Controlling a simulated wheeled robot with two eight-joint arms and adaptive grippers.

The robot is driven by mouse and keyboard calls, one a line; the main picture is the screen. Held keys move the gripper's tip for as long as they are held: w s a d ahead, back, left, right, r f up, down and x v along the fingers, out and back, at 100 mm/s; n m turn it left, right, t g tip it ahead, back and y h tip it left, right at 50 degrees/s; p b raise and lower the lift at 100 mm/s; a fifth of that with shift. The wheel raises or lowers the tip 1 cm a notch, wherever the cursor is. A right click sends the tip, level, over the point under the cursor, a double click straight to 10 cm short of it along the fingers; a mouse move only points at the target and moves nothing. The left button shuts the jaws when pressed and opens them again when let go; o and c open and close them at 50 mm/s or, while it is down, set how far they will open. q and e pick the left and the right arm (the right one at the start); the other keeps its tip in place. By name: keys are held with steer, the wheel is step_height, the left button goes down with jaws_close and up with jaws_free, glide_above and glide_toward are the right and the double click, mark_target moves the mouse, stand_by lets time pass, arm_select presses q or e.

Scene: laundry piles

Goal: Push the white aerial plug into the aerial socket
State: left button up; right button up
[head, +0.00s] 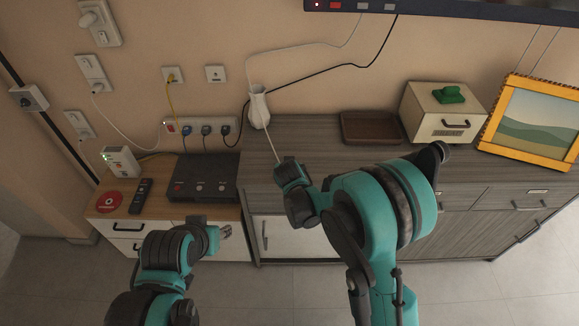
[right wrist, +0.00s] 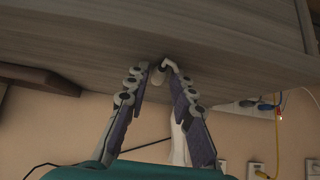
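A thin white cable (head: 271,143) comes down from the vase to my right gripper (head: 277,163), which is low over the front left of the grey cabinet. In the right wrist view the fingers of my right gripper (right wrist: 158,78) stand apart, with a small white piece (right wrist: 170,66) at the tips, probably the aerial plug or its cable end; I cannot tell whether the fingers touch it. A wall plate with a small dark hole (head: 215,74) looks like the aerial socket; nothing is plugged in it. My left gripper (head: 226,232) is low before the wooden cabinet, its fingers too small to judge.
A white vase (head: 259,107) stands on the grey cabinet (head: 315,130), near its left end. A brown tray (head: 368,128), a white box (head: 438,115) and a framed picture (head: 532,120) are to the right. A black box (head: 204,178) and a power strip (head: 203,128) are left.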

jaws_close()
steer(key=shift+r, duration=0.1)
step_height(320, 180, up, 7)
steer(key=p, duration=0.4)
steer(key=shift+p, duration=0.4)
steer(key=shift+a, duration=0.1)
